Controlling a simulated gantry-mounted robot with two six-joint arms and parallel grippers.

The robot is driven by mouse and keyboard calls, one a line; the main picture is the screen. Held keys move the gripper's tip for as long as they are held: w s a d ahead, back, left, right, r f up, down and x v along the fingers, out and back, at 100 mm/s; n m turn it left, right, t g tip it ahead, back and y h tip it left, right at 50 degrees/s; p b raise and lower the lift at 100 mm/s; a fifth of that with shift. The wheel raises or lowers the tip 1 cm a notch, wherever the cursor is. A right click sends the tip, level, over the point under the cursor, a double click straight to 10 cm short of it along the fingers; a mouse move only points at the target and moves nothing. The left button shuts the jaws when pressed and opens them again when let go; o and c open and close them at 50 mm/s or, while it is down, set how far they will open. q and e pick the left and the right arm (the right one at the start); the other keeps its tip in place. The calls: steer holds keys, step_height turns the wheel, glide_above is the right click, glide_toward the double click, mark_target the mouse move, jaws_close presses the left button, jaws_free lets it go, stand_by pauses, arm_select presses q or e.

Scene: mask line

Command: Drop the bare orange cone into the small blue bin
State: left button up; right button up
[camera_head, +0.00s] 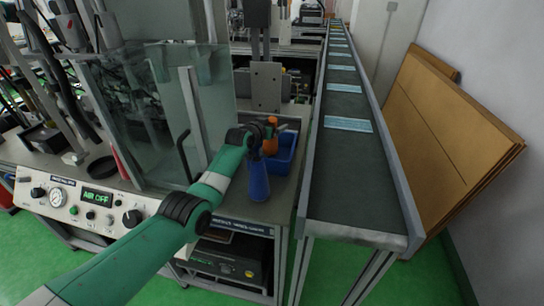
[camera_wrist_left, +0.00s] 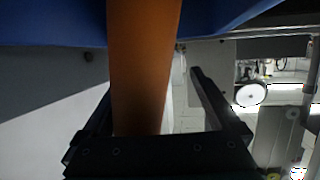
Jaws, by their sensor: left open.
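The orange cone (camera_head: 271,122) shows above my left wrist in the head view, in front of the small blue bin (camera_head: 284,152). In the left wrist view the cone (camera_wrist_left: 143,65) runs as a plain orange shaft between the fingers of my left gripper (camera_wrist_left: 155,105). The gripper is open; the cone lies closer to its left finger, and I cannot tell whether they touch. My left gripper (camera_head: 268,133) is beside the bin in the head view, partly hidden by its own wrist. My right gripper is not in view.
A blue tapered object (camera_head: 258,181) stands in front of the bin near the bench edge. A conveyor (camera_head: 350,165) with blue masks runs along the right. A clear guard (camera_head: 160,110) and a control panel (camera_head: 85,205) stand at the left. Cardboard sheets (camera_head: 440,130) lean on the wall.

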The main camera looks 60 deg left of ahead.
arm_select(q)
steer(key=shift+r, duration=0.1)
steer(key=shift+s+d+p, duration=0.1)
steer(key=shift+s+p, duration=0.1)
steer(key=shift+p, duration=0.15)
steer(key=p+v, duration=0.7)
steer(key=v, duration=0.4)
steer(key=shift+d, duration=0.15)
